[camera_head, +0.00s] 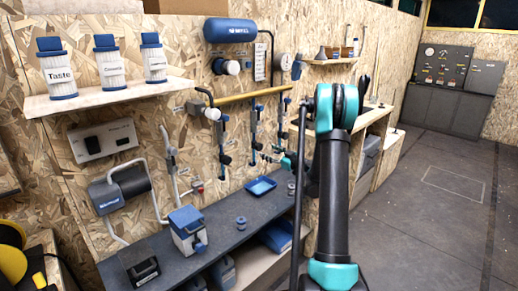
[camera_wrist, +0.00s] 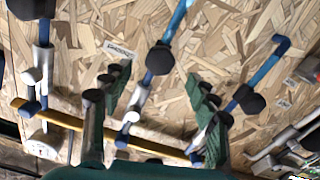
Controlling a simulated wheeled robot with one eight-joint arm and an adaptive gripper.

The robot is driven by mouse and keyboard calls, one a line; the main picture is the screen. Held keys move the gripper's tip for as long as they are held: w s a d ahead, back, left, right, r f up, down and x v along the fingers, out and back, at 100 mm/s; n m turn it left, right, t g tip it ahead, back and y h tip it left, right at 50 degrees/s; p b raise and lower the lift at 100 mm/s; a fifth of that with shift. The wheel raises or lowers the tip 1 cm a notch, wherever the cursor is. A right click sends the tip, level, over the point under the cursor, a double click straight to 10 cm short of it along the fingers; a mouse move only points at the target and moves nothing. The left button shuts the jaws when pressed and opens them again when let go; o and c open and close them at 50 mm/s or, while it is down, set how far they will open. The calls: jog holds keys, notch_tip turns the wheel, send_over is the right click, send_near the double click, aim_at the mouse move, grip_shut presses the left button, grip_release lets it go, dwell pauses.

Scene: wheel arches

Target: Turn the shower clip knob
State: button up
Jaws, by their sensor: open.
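In the wrist view, my gripper (camera_wrist: 155,98) is open, with its two green fingers spread and nothing between their tips. A round black knob (camera_wrist: 159,59) on a blue and silver rod shows between and beyond the fingers, apart from both. A small upside-down label (camera_wrist: 119,50) is on the wall left of this knob; I cannot read it surely, so I cannot confirm this is the shower clip knob. Another black knob (camera_wrist: 246,100) is just right of the right finger. In the head view, my arm partly hides my gripper near the wall pipes.
A yellow pipe (camera_head: 250,96) runs along the chipboard wall (camera_head: 190,65), with several rods hanging below it. A dark bench (camera_head: 215,224) holds a blue tray (camera_head: 260,186) and a blue-grey box (camera_head: 187,230). The floor (camera_head: 430,215) at right is clear.

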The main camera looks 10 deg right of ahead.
aim_at(261, 148)
jog(key=x, duration=0.7)
jog(key=shift+w+a, duration=0.25)
jog(key=shift+w, duration=0.05)
jog(key=c, duration=1.2)
